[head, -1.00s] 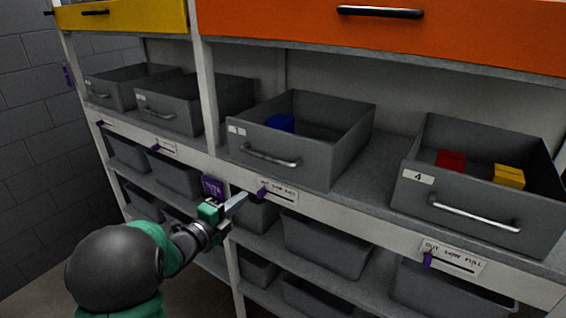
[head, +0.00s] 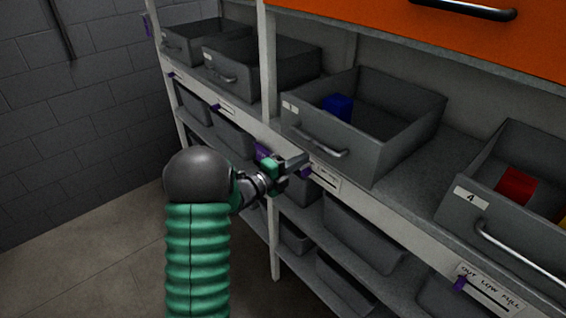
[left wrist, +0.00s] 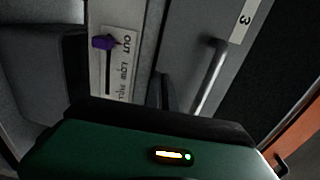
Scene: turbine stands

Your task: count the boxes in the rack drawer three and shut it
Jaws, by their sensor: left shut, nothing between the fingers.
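Drawer three (head: 375,150) is a grey open-topped drawer pulled out on the rack, with one blue box (head: 337,105) visible inside. Its near inner floor is partly hidden by the front wall. Its handle (head: 320,146) and "3" label (left wrist: 243,22) show in the wrist view. Below it is a stock label (left wrist: 118,70) marked OUT, LOW, FULL, with a purple slider (left wrist: 104,42) at the OUT end. My left gripper (head: 297,163) is shut and empty, just below the drawer handle and close to the purple slider (head: 306,172). My right gripper is out of view.
Drawer four (head: 505,215), at right, holds a red box (head: 515,187) and part of a yellow one. Two more grey drawers stand at left. Grey bins (head: 360,235) fill lower shelves. An orange drawer (head: 470,30) is above. Open floor (head: 110,250) lies at lower left.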

